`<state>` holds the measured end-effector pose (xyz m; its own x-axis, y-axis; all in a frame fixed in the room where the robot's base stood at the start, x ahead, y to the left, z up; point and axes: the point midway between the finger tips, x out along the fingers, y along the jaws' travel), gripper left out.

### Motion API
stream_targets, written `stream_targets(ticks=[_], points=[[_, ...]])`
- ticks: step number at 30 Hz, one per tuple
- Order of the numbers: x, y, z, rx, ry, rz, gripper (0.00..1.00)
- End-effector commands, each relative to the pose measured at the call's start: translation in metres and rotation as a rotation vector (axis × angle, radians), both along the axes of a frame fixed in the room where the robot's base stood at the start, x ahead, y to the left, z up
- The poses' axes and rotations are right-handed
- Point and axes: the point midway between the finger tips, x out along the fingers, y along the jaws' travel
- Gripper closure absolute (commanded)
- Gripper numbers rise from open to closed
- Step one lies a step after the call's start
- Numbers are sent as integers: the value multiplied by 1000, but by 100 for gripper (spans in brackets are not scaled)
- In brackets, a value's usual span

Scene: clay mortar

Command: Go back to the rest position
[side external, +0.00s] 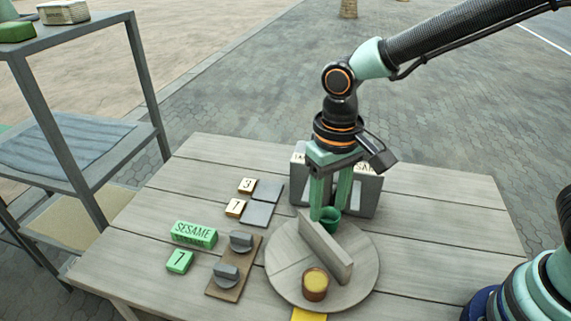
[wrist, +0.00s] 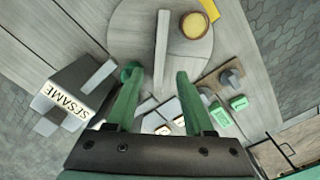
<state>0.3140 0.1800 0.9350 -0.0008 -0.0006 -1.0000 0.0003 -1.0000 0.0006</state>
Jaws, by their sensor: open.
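My gripper (side external: 328,207) points down over the back edge of a round wooden board (side external: 287,290), with its green fingers apart. In the wrist view my gripper (wrist: 156,82) shows nothing held between the fingers. A small green cup (side external: 331,221) stands by the fingertips, behind the upright divider (side external: 325,251) of the board. I cannot tell whether a finger touches it. A brown cup with yellow contents (side external: 315,284) stands on the near side of the divider; it also shows in the wrist view (wrist: 193,26).
A grey box with lettering (side external: 366,192) stands close behind my gripper. Left are a green SESAME block (side external: 194,234), a green 7 tile (side external: 179,261), a board with two grey knobs (side external: 222,288) and numbered tiles (side external: 235,208). A shelf (side external: 90,165) stands far left. The table's right side is clear.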

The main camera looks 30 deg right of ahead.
Motion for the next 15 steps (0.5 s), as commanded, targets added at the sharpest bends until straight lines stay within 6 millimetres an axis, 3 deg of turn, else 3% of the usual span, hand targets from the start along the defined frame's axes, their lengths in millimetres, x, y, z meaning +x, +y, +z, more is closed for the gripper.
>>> stream_targets(ticks=[5,15], points=[[3,-12,11,15,-28,-5,48],[2,-99,72,65,-246,-10,48]])
